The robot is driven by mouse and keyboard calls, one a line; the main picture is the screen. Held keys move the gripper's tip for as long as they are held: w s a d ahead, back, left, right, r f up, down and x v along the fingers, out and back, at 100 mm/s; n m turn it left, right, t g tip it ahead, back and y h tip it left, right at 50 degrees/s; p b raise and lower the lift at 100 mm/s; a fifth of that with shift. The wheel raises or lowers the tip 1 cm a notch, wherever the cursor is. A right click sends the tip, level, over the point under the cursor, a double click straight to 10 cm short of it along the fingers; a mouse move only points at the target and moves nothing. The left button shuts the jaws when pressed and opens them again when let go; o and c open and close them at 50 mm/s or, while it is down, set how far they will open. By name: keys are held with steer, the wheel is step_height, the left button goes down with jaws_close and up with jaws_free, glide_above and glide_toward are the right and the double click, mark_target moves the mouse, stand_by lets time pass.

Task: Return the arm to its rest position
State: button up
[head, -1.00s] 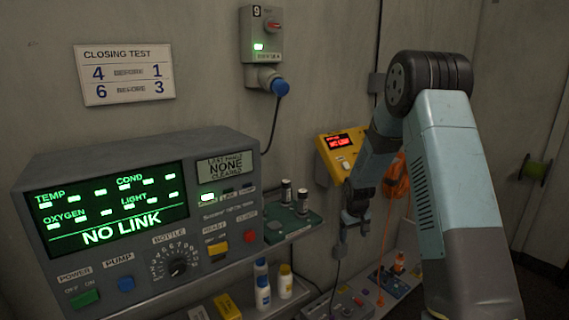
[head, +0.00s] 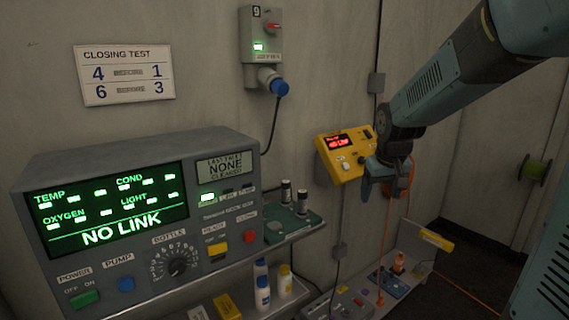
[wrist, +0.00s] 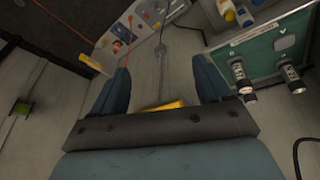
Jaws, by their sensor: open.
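My arm reaches in from the upper right of the head view, its blue-grey links sloping down to the left. My gripper (head: 377,188) hangs at the arm's end, just below and right of the yellow box (head: 343,155) with a red lit display. In the wrist view my gripper (wrist: 163,85) has its two blue fingers well apart, with nothing held between them. A bit of yellow shows behind the gripper's dark bar there; I cannot tell what it is.
A grey console (head: 140,220) reading NO LINK stands at left. A green tray (head: 290,223) holds dark cylinders; it also shows in the wrist view (wrist: 262,55). Bottles (head: 262,287) stand on a lower shelf. An orange cable (head: 381,270) hangs below my gripper. Floor at right is open.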

steer(key=s+r, duration=0.3)
steer(key=s, duration=0.8)
steer(key=s+a+r+m+t, duration=0.1)
steer(key=s+r, duration=0.2)
steer(key=s, duration=0.8)
steer(key=shift+s+t+y, duration=0.3)
steer(key=shift+s, duration=0.05)
